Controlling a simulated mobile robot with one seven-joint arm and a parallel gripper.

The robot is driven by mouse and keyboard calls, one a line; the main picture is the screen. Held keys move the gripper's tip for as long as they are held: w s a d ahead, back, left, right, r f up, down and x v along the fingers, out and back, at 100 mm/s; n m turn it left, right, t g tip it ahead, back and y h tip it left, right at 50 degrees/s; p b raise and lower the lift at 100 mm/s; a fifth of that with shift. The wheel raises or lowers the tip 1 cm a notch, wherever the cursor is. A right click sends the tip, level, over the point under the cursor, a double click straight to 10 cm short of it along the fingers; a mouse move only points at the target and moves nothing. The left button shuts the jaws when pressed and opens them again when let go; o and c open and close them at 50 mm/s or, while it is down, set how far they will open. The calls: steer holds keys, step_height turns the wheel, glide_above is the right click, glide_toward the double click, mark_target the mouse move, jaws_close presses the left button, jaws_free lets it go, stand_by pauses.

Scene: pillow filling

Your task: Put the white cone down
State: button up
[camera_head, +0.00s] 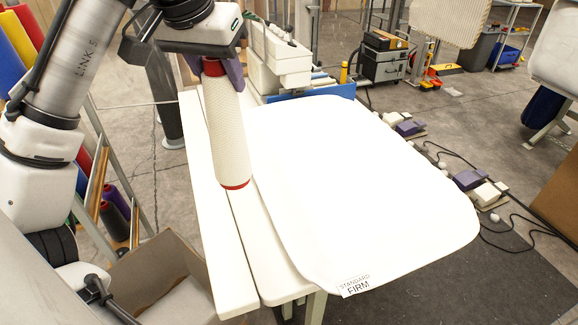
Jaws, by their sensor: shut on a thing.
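The white cone (229,135) is a tall, pale textured spool with a red band at its top and a red rim at its lower end. It hangs slightly tilted from my gripper (214,68), whose purple fingers are shut around its upper end. The cone is over the white tabletop (247,262), left of the white pillow (360,180). I cannot tell whether its lower rim touches the table. The fingertips are partly hidden by the cone and the gripper body.
The pillow, labelled "STANDARD FIRM", covers most of the table. A white sewing machine (283,62) stands at the back. An open cardboard box (155,275) is on the floor at lower left. A rack with coloured spools (117,200) stands at left. A narrow table strip beside the pillow is bare.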

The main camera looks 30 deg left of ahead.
mark_target(235, 176)
step_height(235, 176, down, 20)
steer(key=b, duration=1.7)
steer(key=shift+d, duration=0.1)
steer(key=o, duration=1.3)
steer(key=shift+f, duration=0.1)
steer(key=shift+o, duration=0.2)
